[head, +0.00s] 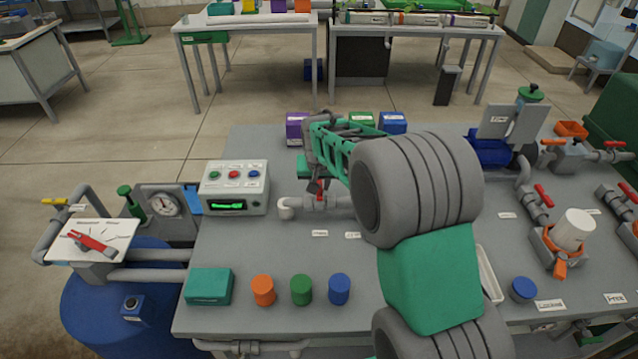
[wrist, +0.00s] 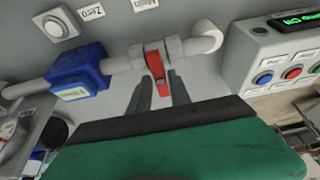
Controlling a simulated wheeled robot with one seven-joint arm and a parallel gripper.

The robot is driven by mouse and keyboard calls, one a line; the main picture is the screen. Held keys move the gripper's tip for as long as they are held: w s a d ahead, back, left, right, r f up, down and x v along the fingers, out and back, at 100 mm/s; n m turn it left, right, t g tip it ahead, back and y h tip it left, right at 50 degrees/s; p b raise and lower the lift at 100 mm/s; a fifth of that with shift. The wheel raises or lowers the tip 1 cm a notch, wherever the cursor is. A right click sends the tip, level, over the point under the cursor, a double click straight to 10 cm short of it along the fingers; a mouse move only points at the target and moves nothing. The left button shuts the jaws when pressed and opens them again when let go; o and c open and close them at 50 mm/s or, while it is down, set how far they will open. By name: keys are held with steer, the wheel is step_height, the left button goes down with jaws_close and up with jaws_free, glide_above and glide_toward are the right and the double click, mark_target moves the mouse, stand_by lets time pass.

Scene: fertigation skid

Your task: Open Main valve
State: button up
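A small valve with a red lever handle (head: 320,198) sits on a grey pipe on the skid table, beside the control box. In the wrist view the red handle (wrist: 159,78) points from the pipe toward my gripper (wrist: 158,90). My gripper is open, its two dark fingers on either side of the handle with visible gaps. In the head view my gripper (head: 316,184) is over this valve and partly hides it. Another red lever (head: 92,241) lies across a white plate at the left.
The control box (head: 234,188) with coloured buttons and a green display stands close left of the valve. A blue meter (wrist: 78,73) sits on the same pipe. Orange, green and blue caps (head: 301,290) stand at the table's front. More red-handled valves (head: 543,195) are at the right.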

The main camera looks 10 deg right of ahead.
jaws_close()
steer(key=shift+n, duration=0.3)
steer(key=n+y+b, duration=0.1)
steer(key=n, duration=0.2)
steer(key=shift+d+b, duration=0.2)
steer(key=shift+b, duration=0.15)
steer(key=n+y, duration=0.1)
steer(key=n, duration=0.1)
steer(key=n+y, duration=0.1)
steer(key=n, duration=0.2)
steer(key=shift+w+d+g+b, duration=0.1)
steer(key=shift+d+g+b, duration=0.1)
steer(key=shift+g+b, duration=0.1)
steer(key=n+y, duration=0.1)
steer(key=n, duration=0.1)
steer(key=n+g+p, duration=0.1)
steer(key=n, duration=0.2)
steer(key=shift+w+d+y, duration=0.15)
steer(key=shift+y, duration=0.25)
steer(key=shift+w+n+g+p, duration=0.1)
steer(key=shift+n+g+p, duration=0.45)
steer(key=shift+n, duration=0.6)
steer(key=shift+w+n+g+p, duration=0.1)
steer(key=shift+n+g+p, duration=0.45)
steer(key=shift+n, duration=0.6)
